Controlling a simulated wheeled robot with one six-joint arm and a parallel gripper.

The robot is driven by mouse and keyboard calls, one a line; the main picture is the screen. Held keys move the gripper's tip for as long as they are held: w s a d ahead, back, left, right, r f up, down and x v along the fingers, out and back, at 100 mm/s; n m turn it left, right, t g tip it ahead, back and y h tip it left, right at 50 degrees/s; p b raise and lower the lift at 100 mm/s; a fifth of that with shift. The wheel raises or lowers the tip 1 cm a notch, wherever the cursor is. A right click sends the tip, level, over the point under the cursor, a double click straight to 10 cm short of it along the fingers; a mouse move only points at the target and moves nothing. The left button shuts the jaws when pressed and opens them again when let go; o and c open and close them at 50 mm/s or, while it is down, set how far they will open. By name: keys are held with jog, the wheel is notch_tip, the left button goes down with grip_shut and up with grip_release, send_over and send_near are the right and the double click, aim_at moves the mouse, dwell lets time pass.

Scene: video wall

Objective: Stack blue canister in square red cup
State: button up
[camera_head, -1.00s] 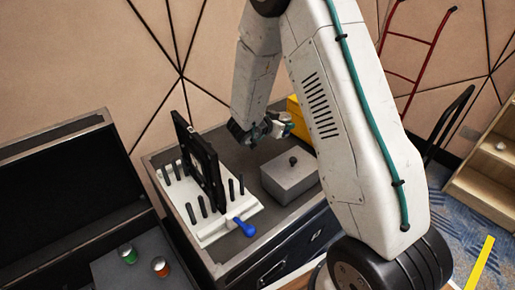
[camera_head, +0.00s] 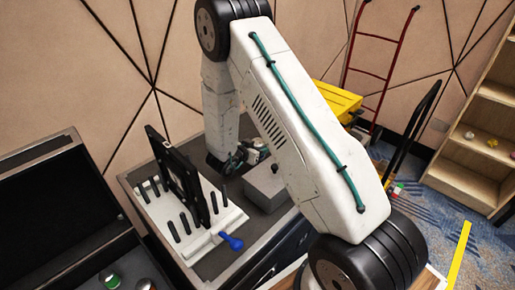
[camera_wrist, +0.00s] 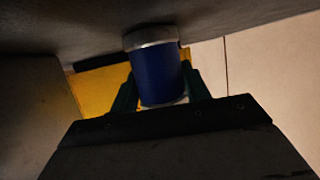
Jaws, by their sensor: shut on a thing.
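The blue canister (camera_wrist: 157,76) with a silvery rim is between my gripper's green fingers (camera_wrist: 158,88) in the wrist view; they are shut on it. Its rim end is close to a dark surface (camera_wrist: 70,35); I cannot tell whether they touch. In the head view my gripper (camera_head: 249,153) is low over the dark cabinet top (camera_head: 212,262), behind a grey box, and the canister cannot be made out there. I cannot identify a square red cup in either view.
The grey box (camera_head: 268,190) stands beside my gripper. A white pegged rack (camera_head: 205,237) with a black upright frame and blue handle is to the left. A yellow case (camera_head: 337,98) is behind. A green-topped can (camera_head: 112,281) is in the open case (camera_head: 45,143). Wooden shelves (camera_head: 470,180) stand right.

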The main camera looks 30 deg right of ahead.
jog(key=shift+f, duration=0.1)
jog(key=o, duration=0.9)
jog(key=shift+o, duration=0.8)
